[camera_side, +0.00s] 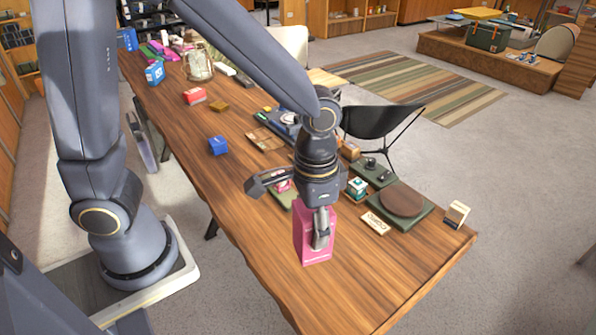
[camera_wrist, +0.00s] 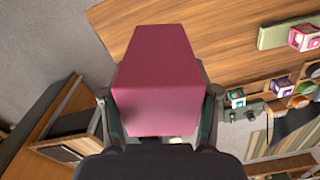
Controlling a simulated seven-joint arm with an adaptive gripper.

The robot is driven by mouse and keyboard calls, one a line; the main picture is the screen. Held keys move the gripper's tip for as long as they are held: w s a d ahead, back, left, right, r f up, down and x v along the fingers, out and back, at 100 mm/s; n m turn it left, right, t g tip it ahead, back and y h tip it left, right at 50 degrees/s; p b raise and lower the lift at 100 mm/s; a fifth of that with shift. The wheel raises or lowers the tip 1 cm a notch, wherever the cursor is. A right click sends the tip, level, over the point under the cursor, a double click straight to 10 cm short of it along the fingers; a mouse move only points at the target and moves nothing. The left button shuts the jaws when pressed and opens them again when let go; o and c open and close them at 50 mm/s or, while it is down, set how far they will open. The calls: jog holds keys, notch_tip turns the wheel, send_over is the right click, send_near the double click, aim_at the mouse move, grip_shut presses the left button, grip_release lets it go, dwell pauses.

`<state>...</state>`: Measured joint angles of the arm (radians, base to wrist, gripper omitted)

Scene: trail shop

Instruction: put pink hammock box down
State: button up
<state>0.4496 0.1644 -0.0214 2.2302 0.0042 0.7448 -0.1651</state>
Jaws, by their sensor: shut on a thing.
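The pink hammock box (camera_side: 313,238) is upright at the near right end of the wooden table (camera_side: 260,220). My gripper (camera_side: 321,236) reaches down from above and is shut on it, with a finger showing on its near side. In the wrist view the pink box (camera_wrist: 158,85) fills the middle, and my gripper (camera_wrist: 160,112) has a finger along each side of it. Whether the box's underside touches the tabletop or hangs just above it, I cannot tell.
Tabletop in front of the pink box is clear.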

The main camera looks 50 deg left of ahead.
jog(key=w+a+r, duration=0.2)
jog(key=w+a, duration=0.7)
jog(key=w, duration=0.3)
jog(key=w+a+f+n, duration=0.2)
jog(key=w+a+n, duration=0.2)
jog(key=a, duration=0.7)
jog(key=shift+w+a+f, duration=0.35)
jog(key=shift+w+f, duration=1.8)
jog(key=shift+w, duration=0.1)
jog(key=shift+w+a+f, duration=0.4)
jog(key=shift+w+f, duration=1.7)
jog(key=shift+w, duration=0.2)
jog(key=shift+w+a+f, duration=0.35)
jog(key=shift+w+f, duration=1.8)
jog(key=shift+w, duration=0.1)
jog(key=shift+f, duration=0.1)
jog(key=o, duration=1.3)
